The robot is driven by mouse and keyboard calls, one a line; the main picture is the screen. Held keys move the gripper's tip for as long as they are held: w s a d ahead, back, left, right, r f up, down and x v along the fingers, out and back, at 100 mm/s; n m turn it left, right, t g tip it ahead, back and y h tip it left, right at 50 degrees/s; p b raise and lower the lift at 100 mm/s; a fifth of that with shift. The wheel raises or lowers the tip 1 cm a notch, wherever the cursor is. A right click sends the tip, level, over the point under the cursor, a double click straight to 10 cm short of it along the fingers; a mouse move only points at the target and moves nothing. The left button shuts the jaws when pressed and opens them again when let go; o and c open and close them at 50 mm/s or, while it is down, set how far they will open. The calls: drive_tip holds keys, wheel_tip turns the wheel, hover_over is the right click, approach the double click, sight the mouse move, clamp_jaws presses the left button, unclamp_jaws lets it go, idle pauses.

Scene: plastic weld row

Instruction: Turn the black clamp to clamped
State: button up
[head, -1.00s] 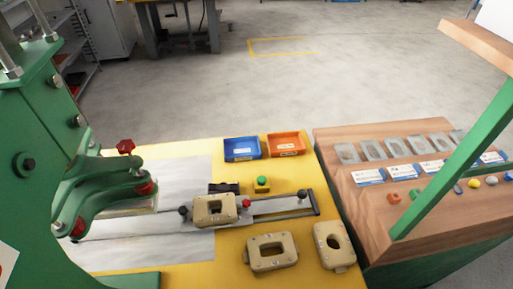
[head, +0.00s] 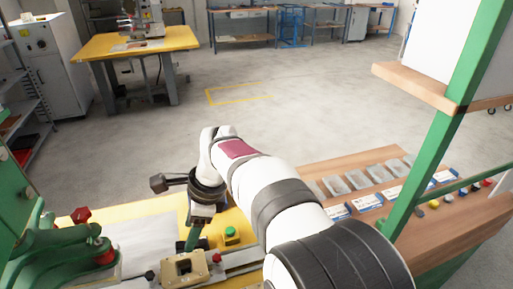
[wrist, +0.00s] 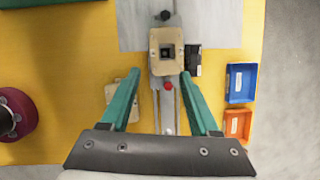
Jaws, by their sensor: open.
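My gripper (head: 193,238) is open and empty, pointing down over the work row. In the wrist view, its two teal fingers (wrist: 160,75) are spread, with a beige fixture block (wrist: 167,43) with a dark square centre ahead of their tips. The block also shows in the head view (head: 185,268). A black knob (wrist: 165,15) sits beyond the block, and a red knob (wrist: 168,86) is between the fingers. A black block (wrist: 194,62) lies right of the fixture. I cannot tell which black part is the clamp, or its setting.
A blue tray (wrist: 241,83) and an orange tray (wrist: 237,123) are right in the wrist view. A green button (head: 230,231) is close to the gripper. The green press (head: 50,245) stands at left. A wooden bench (head: 345,165) with grey pieces and labels is at right.

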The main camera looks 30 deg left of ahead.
approach(150, 274)
drive_tip(key=shift+m+g, duration=0.3)
drive_tip(key=shift+m, duration=0.1)
drive_tip(key=x, duration=0.8)
drive_tip(key=shift+w, duration=0.25)
clamp_jaws()
